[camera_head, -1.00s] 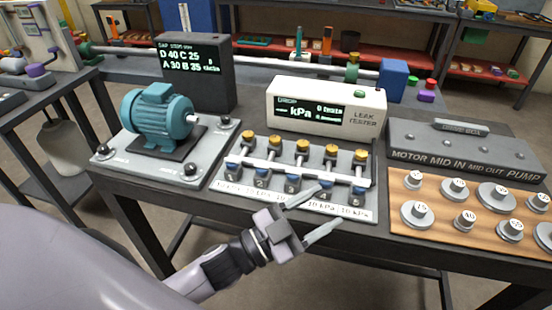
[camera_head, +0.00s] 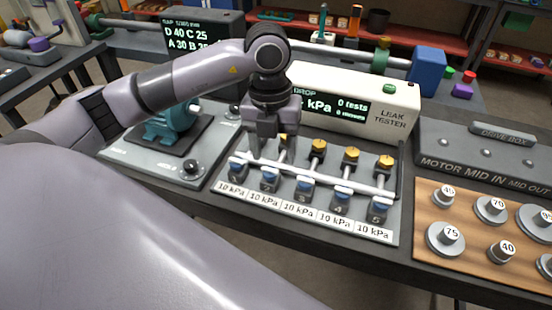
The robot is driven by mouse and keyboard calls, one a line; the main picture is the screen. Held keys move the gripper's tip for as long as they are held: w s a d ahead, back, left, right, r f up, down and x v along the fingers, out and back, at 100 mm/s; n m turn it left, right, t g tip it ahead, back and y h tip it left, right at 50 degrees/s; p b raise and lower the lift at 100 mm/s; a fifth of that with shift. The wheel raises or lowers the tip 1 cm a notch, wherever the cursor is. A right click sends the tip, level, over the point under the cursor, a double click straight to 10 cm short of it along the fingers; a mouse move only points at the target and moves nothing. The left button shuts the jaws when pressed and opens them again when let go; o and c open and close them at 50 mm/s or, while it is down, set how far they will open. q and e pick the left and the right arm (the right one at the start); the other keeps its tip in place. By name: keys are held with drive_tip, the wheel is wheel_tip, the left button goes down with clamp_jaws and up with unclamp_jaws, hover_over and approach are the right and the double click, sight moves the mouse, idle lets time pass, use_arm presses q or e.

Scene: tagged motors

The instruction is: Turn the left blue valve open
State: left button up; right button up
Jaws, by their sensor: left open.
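The manifold board (camera_head: 212,188) carries a row of several blue valves along its front, with a white pipe behind them and yellow caps at the back. The leftmost blue valve (camera_head: 238,163) stands at the left end of the row, above a "10 kPa" label. My left gripper (camera_head: 268,152) points down over the left end of the manifold, its fingers open. It is just behind and right of the leftmost valve, and hides the leftmost cap. I cannot tell whether a finger touches anything. My right gripper is out of view.
The leak tester (camera_head: 400,108) stands right behind the manifold. The teal motor (camera_head: 170,128) on its grey plate is to the left, partly behind my left arm. A wooden board (camera_head: 428,205) with weights and the drive box (camera_head: 480,150) stand to the right.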

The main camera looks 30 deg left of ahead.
sight(270, 172)
use_arm(q)
drive_tip(key=shift+w+a+r+y, duration=0.15)
drive_tip(key=shift+w+a+y, duration=0.1)
drive_tip(key=shift+a+y, duration=0.25)
drive_tip(key=shift+a+f, duration=0.25)
drive_tip(key=shift+f, duration=0.05)
drive_tip(key=shift+f+p, duration=0.3)
drive_tip(key=shift+f, duration=2.8)
drive_tip(key=c, duration=1)
